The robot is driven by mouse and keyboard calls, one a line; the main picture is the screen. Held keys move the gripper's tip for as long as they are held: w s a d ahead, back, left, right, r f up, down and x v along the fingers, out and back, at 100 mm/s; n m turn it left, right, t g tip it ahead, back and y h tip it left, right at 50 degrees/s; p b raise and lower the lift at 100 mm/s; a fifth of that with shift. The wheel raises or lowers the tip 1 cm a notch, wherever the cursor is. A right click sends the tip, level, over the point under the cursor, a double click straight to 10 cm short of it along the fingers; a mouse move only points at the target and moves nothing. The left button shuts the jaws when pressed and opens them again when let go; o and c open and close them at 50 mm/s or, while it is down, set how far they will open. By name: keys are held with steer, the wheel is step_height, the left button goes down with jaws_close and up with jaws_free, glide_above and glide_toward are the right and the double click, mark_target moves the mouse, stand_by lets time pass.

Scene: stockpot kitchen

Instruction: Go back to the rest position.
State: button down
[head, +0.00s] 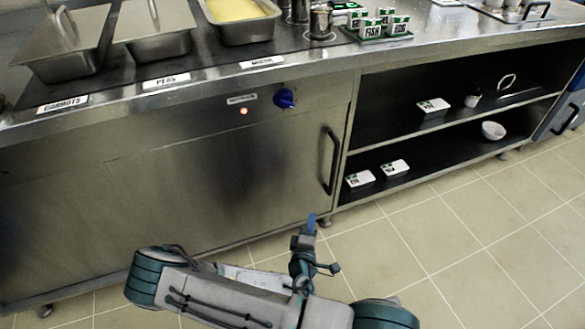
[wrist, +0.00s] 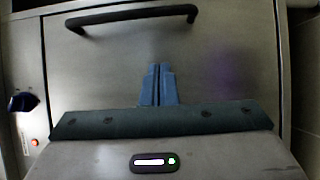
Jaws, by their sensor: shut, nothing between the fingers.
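My gripper (head: 311,222) is in front of the steel cabinet, low in the head view, with blue fingertips. In the wrist view the two blue fingers (wrist: 159,84) are together, with nothing between them. Behind them is the cabinet door (wrist: 230,60) with its dark bar handle (wrist: 132,17). The handle also shows upright at the door's right side in the head view (head: 331,161). The door looks shut. The fingers appear apart from the handle.
The steel counter (head: 200,90) carries lidded pans labelled carrots and peas, an open pan of yellow food (head: 232,9) and a rack of small boxes (head: 378,27). A blue knob (head: 285,98) sticks out below the edge. Open shelves (head: 390,155) are at right. The tiled floor (head: 450,230) is clear at right.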

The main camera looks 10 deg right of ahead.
steer(key=a+r+m+g+y+p, duration=0.2)
steer(key=a+r+m+g+p, duration=0.15)
steer(key=r+p, duration=0.45)
steer(key=s+a+r+m+g+y+p, duration=0.1)
steer(key=a+r+m+g+y+p, duration=0.3)
steer(key=r, duration=0.8)
steer(key=a+r+m+g+y+p, duration=0.1)
steer(key=a+r+m+g+p, duration=0.1)
steer(key=r+m+g+p, duration=0.6)
steer(key=s+d+r+p, duration=0.3)
steer(key=s+r, duration=0.1)
steer(key=r, duration=0.6)
steer(key=s+d+r+n+t+p, duration=0.1)
steer(key=s+d+r+p, duration=0.2)
steer(key=r, duration=0.8)
steer(key=s+d+r+n+p, duration=0.1)
steer(key=s+d+r+p, duration=0.1)
steer(key=s+r, duration=0.5)
step_height(320, 180, up, 4)
steer(key=shift+s+d+f+t+p, duration=0.25)
steer(key=shift+d+t+p, duration=0.15)
steer(key=shift+p, duration=0.1)
